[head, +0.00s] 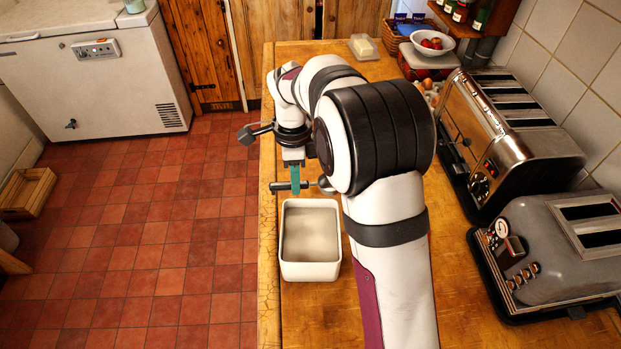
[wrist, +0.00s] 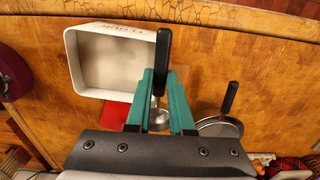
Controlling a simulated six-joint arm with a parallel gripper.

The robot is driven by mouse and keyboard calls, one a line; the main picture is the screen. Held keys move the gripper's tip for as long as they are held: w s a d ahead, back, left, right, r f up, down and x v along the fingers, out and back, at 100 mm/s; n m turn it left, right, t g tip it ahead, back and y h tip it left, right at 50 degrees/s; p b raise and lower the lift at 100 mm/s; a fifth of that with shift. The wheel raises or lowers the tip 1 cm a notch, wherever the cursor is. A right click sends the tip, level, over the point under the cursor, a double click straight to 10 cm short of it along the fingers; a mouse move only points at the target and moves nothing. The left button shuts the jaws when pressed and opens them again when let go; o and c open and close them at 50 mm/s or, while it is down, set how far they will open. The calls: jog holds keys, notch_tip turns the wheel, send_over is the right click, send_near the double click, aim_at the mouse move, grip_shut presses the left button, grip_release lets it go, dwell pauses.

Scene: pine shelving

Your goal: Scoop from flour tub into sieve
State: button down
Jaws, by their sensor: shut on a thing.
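The flour tub (head: 289,268) is a white, open, rectangular box with pale flour inside, near the left edge of the worktop; it also shows at the upper left of the wrist view (wrist: 72,75). My gripper (head: 292,186) is shut on a scoop with a black handle (wrist: 163,50) and a metal bowl (wrist: 158,118), just beyond the tub's far rim in the head view. The scoop's bowl is partly hidden between the teal fingers, and I cannot tell whether it holds flour. The sieve (wrist: 220,127), metal with a black handle, lies right of the gripper; I cannot make it out in the head view.
Two toasters (head: 515,130) (head: 555,245) stand on the right side of the worktop. A fruit bowl (head: 431,48), a basket (head: 397,36) and a butter dish (head: 363,46) are at the back. A red flat thing (wrist: 115,112) lies beside the tub. The worktop drops to the tiled floor at left.

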jog(key=s+a+r+m, duration=0.1)
jog(key=s+a+r, duration=0.25)
jog(key=s, duration=0.35)
jog(key=d+f+y, duration=0.3)
jog(key=f+y, duration=0.3)
jog(key=f, duration=0.2)
jog(key=shift+s+t, duration=0.2)
jog(key=shift+t, duration=0.1)
dwell(0.5)
notch_tip(320, 180, up, 9)
jog(key=shift+r, duration=0.15)
dwell(0.4)
dwell(0.3)
